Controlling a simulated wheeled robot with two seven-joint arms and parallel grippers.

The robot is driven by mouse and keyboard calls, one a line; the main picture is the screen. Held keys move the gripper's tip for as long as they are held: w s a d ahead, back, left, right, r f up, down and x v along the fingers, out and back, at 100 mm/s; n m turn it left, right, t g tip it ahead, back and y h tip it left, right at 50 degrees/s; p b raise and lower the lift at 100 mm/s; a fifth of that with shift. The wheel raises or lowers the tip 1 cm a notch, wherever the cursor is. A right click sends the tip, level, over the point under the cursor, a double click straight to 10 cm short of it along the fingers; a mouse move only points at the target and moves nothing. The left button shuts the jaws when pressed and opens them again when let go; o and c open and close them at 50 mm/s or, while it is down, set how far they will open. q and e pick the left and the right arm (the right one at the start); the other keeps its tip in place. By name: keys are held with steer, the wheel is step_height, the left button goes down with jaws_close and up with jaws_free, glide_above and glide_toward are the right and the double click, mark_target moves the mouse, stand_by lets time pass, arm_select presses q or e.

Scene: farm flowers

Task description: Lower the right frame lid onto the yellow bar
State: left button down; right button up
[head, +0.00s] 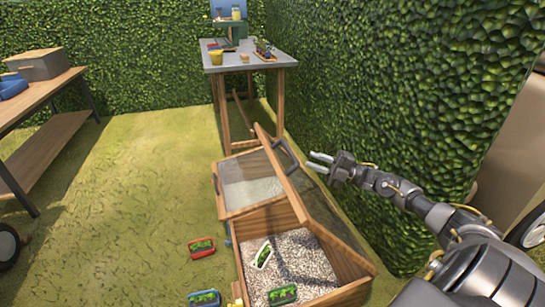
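The raised frame lid (281,177) is a wooden frame with a glass pane and a dark handle (287,155). It stands steeply tilted over the far right side of an open wooden frame box (268,219) filled with pale gravel. A small yellow piece (237,292), perhaps the yellow bar, shows at the box's left edge, low in the view. My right gripper (312,161) looks open, with its fingers pointing left toward the lid. It is just right of the handle; whether it touches the lid I cannot tell. My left gripper is out of view.
A second glazed frame (219,196) lies behind the box. A hedge (400,110) rises on the right.

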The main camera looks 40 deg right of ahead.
step_height(320, 180, up, 3)
glide_above(284, 166)
steer(key=shift+a, duration=0.1)
stand_by(0.4)
jaws_close()
